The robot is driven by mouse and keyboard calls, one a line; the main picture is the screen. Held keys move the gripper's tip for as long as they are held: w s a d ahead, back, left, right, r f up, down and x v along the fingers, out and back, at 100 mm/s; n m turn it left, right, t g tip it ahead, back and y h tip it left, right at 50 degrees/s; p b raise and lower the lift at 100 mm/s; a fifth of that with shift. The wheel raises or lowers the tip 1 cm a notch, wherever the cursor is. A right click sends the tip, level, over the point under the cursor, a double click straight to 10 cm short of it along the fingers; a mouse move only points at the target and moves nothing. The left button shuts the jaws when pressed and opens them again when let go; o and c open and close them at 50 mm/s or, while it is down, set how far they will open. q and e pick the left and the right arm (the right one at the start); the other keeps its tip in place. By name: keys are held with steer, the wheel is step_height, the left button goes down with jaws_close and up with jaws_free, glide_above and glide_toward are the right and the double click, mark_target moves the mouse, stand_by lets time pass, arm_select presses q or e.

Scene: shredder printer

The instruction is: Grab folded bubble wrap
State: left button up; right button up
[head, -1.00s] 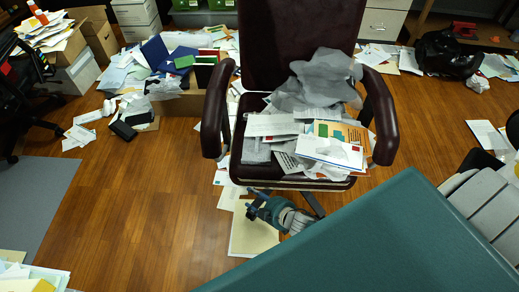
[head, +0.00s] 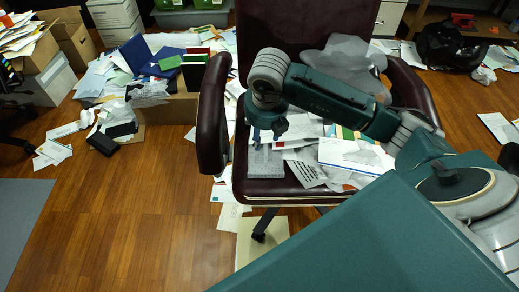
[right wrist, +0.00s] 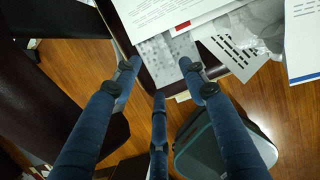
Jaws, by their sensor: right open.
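The folded bubble wrap (head: 265,162) looks like a small grey, bumpy square pad. It lies at the front left of the brown office chair's seat, among papers. In the right wrist view the bubble wrap (right wrist: 166,58) shows just beyond the fingertips, partly under white papers. My right gripper (head: 269,131) is over the seat, just behind and above the pad in the head view. In the right wrist view the right gripper (right wrist: 160,76) has its fingers spread, with nothing between them. My left gripper is not in view.
The chair's armrests (head: 213,120) flank the seat. Papers (head: 350,155) and crumpled grey plastic (head: 338,65) are piled on it. A box with papers and folders (head: 180,105) stands at the left. The wooden floor (head: 140,215) at front left is mostly clear.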

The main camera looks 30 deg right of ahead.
glide_above(265, 150)
steer(key=s, duration=0.1)
steer(key=f, duration=0.3)
steer(key=f+b, duration=0.1)
steer(key=shift+s+a+f, duration=0.2)
steer(key=shift+a+f, duration=0.05)
steer(key=shift+a, duration=0.15)
steer(key=shift+x, duration=0.8)
steer(key=b+x, duration=0.1)
steer(key=x, duration=0.3)
steer(key=shift+a+f, duration=0.15)
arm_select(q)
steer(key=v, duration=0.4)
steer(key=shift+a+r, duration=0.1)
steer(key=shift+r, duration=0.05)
arm_select(e)
jaws_close()
